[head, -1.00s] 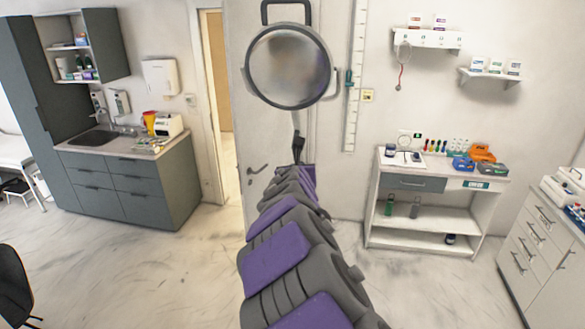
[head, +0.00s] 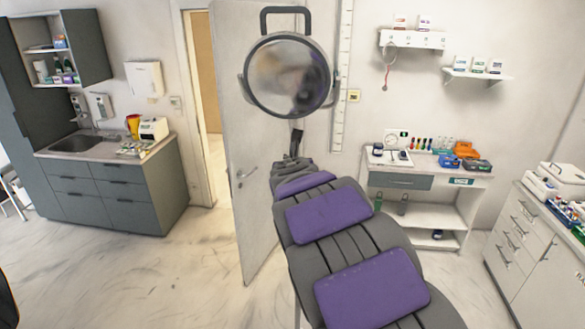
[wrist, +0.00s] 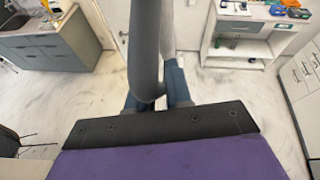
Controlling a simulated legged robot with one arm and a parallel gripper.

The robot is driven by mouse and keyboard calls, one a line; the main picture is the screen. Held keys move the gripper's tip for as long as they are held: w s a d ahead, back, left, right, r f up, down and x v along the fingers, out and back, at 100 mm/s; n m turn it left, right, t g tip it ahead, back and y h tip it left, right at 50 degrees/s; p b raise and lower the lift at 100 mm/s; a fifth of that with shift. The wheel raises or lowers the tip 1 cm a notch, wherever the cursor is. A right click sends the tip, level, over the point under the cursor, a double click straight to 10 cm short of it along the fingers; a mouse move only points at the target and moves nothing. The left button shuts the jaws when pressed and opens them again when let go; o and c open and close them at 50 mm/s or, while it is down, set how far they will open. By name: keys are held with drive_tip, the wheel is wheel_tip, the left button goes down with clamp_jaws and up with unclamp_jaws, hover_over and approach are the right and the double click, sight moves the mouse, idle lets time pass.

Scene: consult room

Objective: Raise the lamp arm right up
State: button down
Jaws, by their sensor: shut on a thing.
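The lamp has a round head (head: 290,76) with a glassy face, a dark rim and a dark loop handle on top. It hangs high in front of the door in the head view. Below it a short stretch of the grey lamp arm (head: 297,125) shows. My gripper (head: 293,148) is at the lower end of this stretch, small and dark. In the wrist view the lamp arm (wrist: 144,45) is a thick grey tube coming down between the blue-grey fingers of my gripper (wrist: 157,97), which is shut on it. My own purple and grey arm hides what lies below.
A pale door (head: 245,200) stands behind the lamp. A sink cabinet (head: 110,195) is at left. A white shelf table (head: 425,210) with small supplies is behind at right, and a drawer cabinet (head: 520,250) is at far right.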

drive_tip(key=shift+f, duration=0.35)
drive_tip(key=c, duration=1.4)
unclamp_jaws()
drive_tip(key=shift+f, duration=0.1)
drive_tip(key=shift+o, duration=1.4)
drive_tip(key=shift+w+a+f, duration=0.1)
drive_tip(key=shift+w+f, duration=0.15)
drive_tip(key=shift+w, duration=0.2)
drive_tip(key=shift+s+r, duration=0.4)
drive_tip(key=shift+s, duration=0.25)
drive_tip(key=a+v, duration=0.1)
drive_tip(key=v, duration=1.5)
drive_tip(key=shift+d, duration=0.35)
